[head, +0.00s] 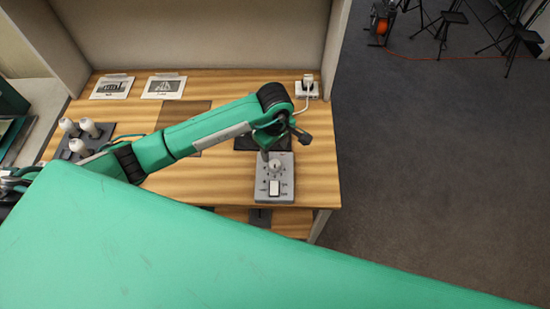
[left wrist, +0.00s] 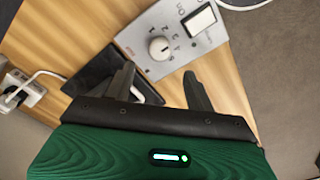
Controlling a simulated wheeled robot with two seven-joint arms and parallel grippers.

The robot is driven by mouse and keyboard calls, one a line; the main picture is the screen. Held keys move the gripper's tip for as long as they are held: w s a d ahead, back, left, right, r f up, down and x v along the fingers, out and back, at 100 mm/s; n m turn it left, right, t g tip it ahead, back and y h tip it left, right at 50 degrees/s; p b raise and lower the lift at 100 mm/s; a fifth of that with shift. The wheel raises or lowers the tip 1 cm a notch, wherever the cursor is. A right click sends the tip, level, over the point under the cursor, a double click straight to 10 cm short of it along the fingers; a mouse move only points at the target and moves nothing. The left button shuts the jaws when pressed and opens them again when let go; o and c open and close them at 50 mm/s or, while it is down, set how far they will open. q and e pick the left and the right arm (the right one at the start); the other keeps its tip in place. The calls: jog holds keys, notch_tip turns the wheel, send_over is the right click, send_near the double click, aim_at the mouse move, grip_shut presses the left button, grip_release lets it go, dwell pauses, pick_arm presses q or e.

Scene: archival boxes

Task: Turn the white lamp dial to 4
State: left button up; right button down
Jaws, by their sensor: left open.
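The white lamp dial (head: 275,165) is a small round knob on a grey control box (head: 261,184) near the table's front right. In the left wrist view the dial (left wrist: 160,48) stands among printed numbers; I cannot tell which one it points to. My left gripper (left wrist: 160,72) is open and empty, its two dark fingers apart and directed toward the dial without holding it. In the head view the left gripper (head: 267,153) is just behind the dial and partly hidden by its own wrist. My right gripper is in neither view.
A white rocker switch (head: 274,188) sits in front of the dial on the same box. A black pad (head: 246,143) lies behind the box. A socket with a white plug (head: 308,87) is at the back right. White knobs on a dark base (head: 72,143) stand left.

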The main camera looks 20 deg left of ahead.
aim_at(275, 164)
pick_arm(q)
notch_tip(275, 164, down, 6)
jog(key=shift+f+p, duration=0.1)
jog(key=shift+p, duration=0.75)
jog(key=shift+f, duration=0.8)
jog(key=shift+c, duration=0.2)
